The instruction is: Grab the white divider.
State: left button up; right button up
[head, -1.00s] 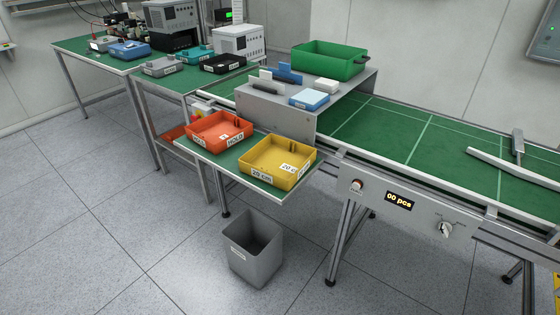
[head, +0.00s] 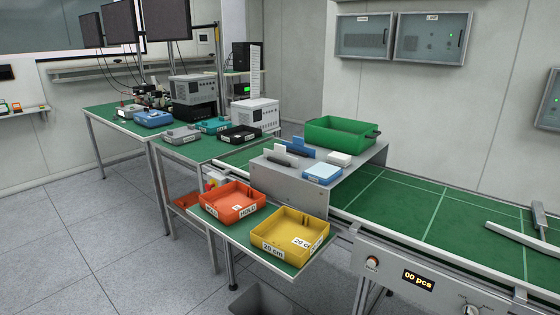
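On the grey raised shelf (head: 290,184) over the conveyor, a small white upright piece (head: 280,149) that looks like the white divider stands behind a dark grey piece (head: 281,160). A blue upright piece (head: 299,150) stands just to its right. A low white block (head: 340,158) lies further right on the same shelf. I cannot tell for sure which white piece is the divider. Neither of my grippers shows in the head view.
A green bin (head: 340,132) stands at the back of the shelf and a light blue box (head: 322,173) at its front. An orange tray (head: 232,205) and a yellow tray (head: 290,234) sit on the lower side table. A grey waste bin (head: 262,300) stands below on the floor.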

aim_at(279, 152)
jog(key=i+j+z, duration=0.1)
jog(key=i+j, duration=0.2)
jog(key=i, duration=0.2)
jog(key=i+j, duration=0.35)
jog(key=i, duration=0.15)
jog(key=z, duration=1.2)
